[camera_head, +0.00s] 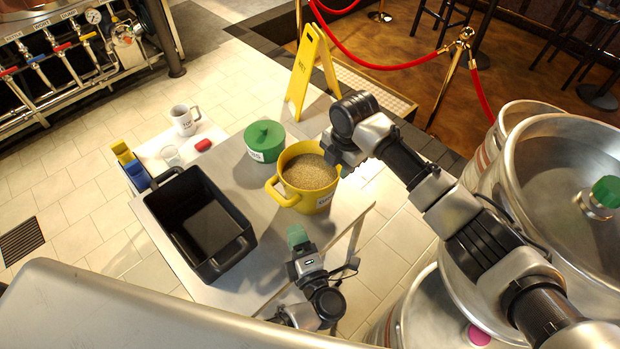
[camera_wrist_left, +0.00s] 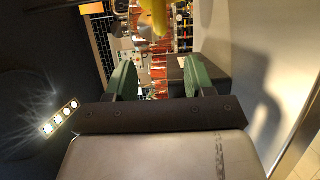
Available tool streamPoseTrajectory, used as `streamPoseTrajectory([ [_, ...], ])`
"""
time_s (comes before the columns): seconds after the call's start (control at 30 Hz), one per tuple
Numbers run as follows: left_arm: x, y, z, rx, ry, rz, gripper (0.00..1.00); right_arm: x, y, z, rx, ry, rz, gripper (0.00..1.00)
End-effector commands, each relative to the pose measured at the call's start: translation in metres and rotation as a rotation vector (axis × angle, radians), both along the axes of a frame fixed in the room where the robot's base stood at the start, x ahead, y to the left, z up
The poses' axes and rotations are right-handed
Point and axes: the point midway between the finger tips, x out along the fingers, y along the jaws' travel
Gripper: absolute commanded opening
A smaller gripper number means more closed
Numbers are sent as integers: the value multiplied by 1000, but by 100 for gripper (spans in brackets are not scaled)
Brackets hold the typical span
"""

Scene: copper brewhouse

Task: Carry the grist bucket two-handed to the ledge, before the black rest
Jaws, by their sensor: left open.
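The yellow grist bucket (camera_head: 318,202) is full of grain and stands upright on the grey table (camera_head: 228,122). One handle sticks out at its left side. My left gripper (camera_head: 298,236) has green fingers and is below the bucket in the head view, apart from it. In the left wrist view its fingers (camera_wrist_left: 160,80) are spread, with nothing between them; a yellow part (camera_wrist_left: 152,15), probably of the bucket, shows beyond. My right gripper (camera_head: 338,152) is at the bucket's upper right rim; its fingers are hidden, so its hold is unclear. I cannot identify the black rest.
A black tub (camera_head: 245,240) stands left of the bucket. A yellow floor sign (camera_head: 312,70) stands behind; steel kegs (camera_head: 565,160) fill the right.

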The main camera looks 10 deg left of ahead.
Motion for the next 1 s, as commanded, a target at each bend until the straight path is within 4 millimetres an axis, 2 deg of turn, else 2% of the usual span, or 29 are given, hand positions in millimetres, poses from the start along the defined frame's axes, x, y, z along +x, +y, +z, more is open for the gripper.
streamPoseTrajectory([
  [0.17, 16, 11, 1, 4, -4, -1, 53, 1, 1, -18, -2, 4, -2, 36],
  [0.5, 68, 46, 2, 5, -4, -1, 53, 5, 8, -80, -2, 3, -3, 36],
  [0.6, 77, 51, 1, 4, -2, -2, 53, 6, 9, -92, -2, 3, -2, 36],
  [0.8, 87, 59, 1, 3, -1, -2, 53, 7, 10, -104, -1, 1, -1, 36],
  [1.0, 89, 60, 1, 1, 1, -2, 53, 7, 10, -106, -1, 0, -1, 36],
])
